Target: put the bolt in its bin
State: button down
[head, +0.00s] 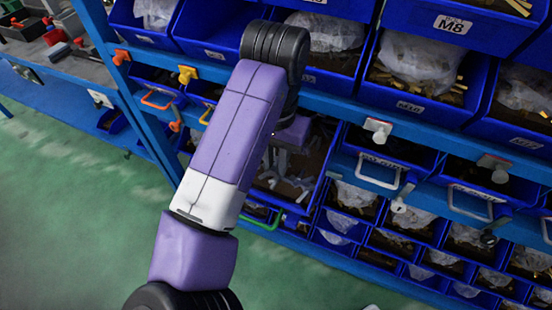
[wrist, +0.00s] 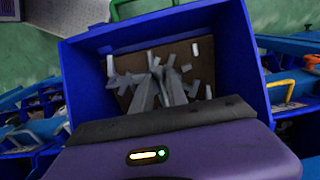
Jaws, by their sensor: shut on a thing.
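My gripper (wrist: 160,80) points down into a blue bin (wrist: 233,50) in the wrist view. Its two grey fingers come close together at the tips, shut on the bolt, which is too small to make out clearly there. Several pale grey and white bolts (wrist: 196,83) lie on the bin's brown floor around and below the fingertips. In the head view the gripper (head: 281,165) is partly hidden behind my purple arm, over the same bin (head: 318,160), in the rack below the large upper bins.
A blue rack holds many bins, several with clear plastic bags, such as the M8 bin (head: 480,45). Coloured handles stick out from bin fronts, including a green one (head: 260,222). A workbench (head: 65,60) stands at left. The green floor (head: 70,210) is clear.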

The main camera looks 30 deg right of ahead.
aim_at(276, 166)
jog(key=shift+f, duration=0.15)
jog(key=c, duration=1.3)
grip_release()
notch_tip(276, 166, up, 12)
jog(key=p, duration=0.1)
jog(key=shift+r, duration=0.2)
